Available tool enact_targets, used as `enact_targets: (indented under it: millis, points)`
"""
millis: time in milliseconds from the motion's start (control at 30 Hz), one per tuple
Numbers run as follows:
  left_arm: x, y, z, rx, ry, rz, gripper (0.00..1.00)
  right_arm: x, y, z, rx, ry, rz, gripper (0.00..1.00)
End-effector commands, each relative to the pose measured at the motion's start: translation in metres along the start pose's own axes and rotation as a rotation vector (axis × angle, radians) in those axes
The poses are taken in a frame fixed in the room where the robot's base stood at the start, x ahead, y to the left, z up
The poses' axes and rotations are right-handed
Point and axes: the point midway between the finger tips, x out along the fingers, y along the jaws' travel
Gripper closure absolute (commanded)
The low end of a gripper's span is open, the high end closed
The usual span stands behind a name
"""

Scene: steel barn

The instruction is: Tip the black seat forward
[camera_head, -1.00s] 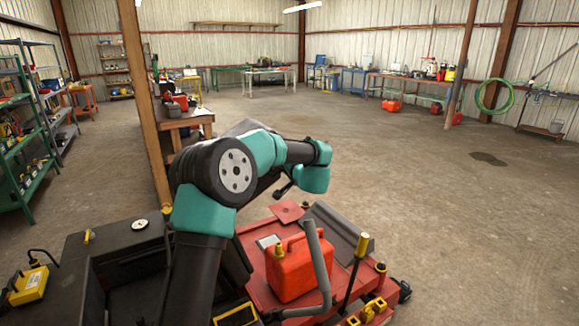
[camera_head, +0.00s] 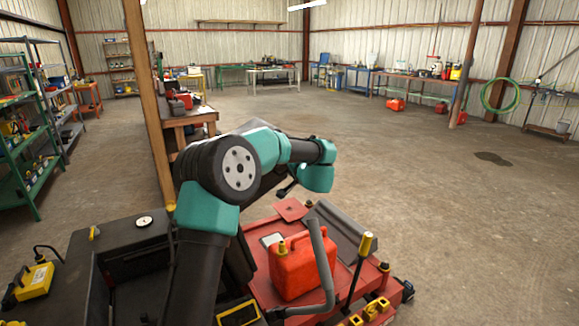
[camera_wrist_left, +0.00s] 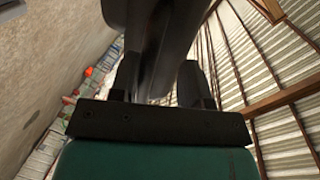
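The black seat shows in the left wrist view as a large dark shape (camera_wrist_left: 165,40) that runs from the top of the picture down between my fingers. A light gap shows beside the right finger. I cannot tell whether they touch the seat. My right gripper is not in view.
A red machine deck (camera_head: 340,245) carries a red fuel can (camera_head: 296,268), a bent grey bar (camera_head: 324,265) and a yellow-topped lever (camera_head: 359,262). A wooden post (camera_head: 150,100) and a workbench (camera_head: 195,118) stand beyond. The concrete floor at right is open.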

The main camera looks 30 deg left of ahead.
Motion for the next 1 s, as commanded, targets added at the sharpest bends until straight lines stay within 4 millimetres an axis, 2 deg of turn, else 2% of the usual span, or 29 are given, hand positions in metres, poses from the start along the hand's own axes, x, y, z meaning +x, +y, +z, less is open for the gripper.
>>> enact_targets:
  millis: [267, 800, 1000]
  points:
    - [-0.039, -0.002, -0.002, -0.002, 0.005, -0.001, 0.61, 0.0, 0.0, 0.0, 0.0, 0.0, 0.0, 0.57]
    - [-0.142, 0.0, -0.001, 0.0, 0.003, 0.001, 0.61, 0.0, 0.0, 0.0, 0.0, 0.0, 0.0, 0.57]
    - [-0.165, 0.0, -0.001, -0.001, 0.002, 0.0, 0.61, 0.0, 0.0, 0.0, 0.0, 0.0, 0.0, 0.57]
